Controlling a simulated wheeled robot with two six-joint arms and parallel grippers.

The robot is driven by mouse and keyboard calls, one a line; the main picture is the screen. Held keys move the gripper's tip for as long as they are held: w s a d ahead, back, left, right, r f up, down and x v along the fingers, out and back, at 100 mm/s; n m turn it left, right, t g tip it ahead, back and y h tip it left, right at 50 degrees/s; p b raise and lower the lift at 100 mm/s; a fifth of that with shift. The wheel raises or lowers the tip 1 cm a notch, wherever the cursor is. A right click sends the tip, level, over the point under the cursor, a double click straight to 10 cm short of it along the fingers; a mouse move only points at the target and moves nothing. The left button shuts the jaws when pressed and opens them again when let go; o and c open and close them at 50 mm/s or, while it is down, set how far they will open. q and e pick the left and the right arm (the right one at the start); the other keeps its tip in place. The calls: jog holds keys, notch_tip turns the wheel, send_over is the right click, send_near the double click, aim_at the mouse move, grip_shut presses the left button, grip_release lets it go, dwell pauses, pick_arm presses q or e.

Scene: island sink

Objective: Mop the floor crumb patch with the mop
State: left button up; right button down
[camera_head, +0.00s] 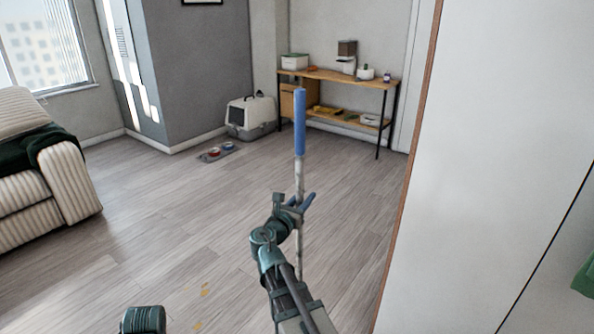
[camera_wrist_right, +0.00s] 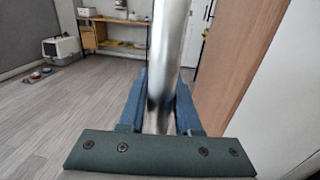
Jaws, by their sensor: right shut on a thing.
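The mop's pole stands upright in the head view, with a blue grip (camera_head: 300,122) at its top and a pale metal shaft (camera_head: 299,178) below. My right gripper (camera_head: 298,205) is shut on the shaft below the blue grip. The right wrist view shows the shiny shaft (camera_wrist_right: 163,75) between the two blue fingers (camera_wrist_right: 160,105). The mop's lower end is hidden in both views. Small yellowish crumbs (camera_head: 204,291) lie on the wood floor at the lower left of my right arm. My left gripper is not seen; only a dark part of mine shows at the bottom edge.
A white panel with a brown edge (camera_head: 408,190) stands close on the right. A striped sofa (camera_head: 45,180) is at the left. A wooden shelf table (camera_head: 340,76), a pet carrier (camera_head: 250,117) and a bowl mat (camera_head: 218,153) are at the back. The middle floor is clear.

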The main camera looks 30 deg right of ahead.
jog(key=w+d+r+p, duration=0.3)
jog(key=w+r, duration=0.1)
jog(key=w, duration=0.5)
notch_tip(320, 180, down, 7)
jog(key=b, duration=0.6)
jog(key=shift+s+a+r, duration=0.15)
jog(key=shift+r, duration=0.2)
